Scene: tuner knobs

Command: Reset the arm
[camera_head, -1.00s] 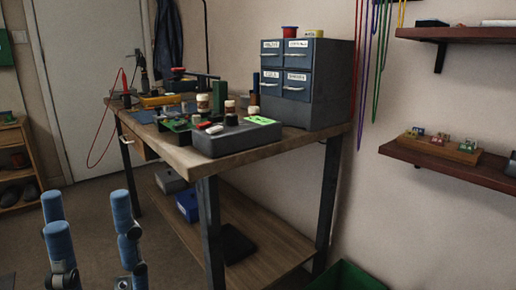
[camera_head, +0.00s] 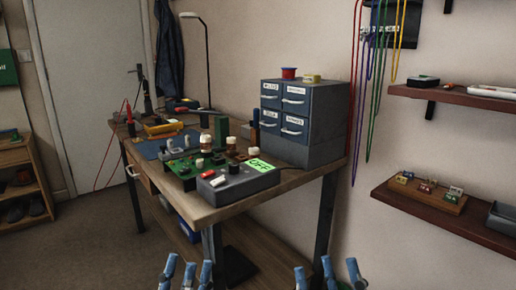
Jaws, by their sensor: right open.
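The bases of both are cut off by the frame. Both are in front of the workbench (camera_head: 290,185) in the picture. On its near corner stands a grey tuner box (camera_head: 222,191) with a green display reading "OFF" (camera_head: 261,166), a red knob (camera_head: 207,174) and a dark knob (camera_head: 233,168).
A green circuit board (camera_head: 180,169), small jars (camera_head: 206,143) and a blue drawer cabinet (camera_head: 300,115) stand on the bench. A wall shelf (camera_head: 440,218) juts out at right, another (camera_head: 460,99) above it.

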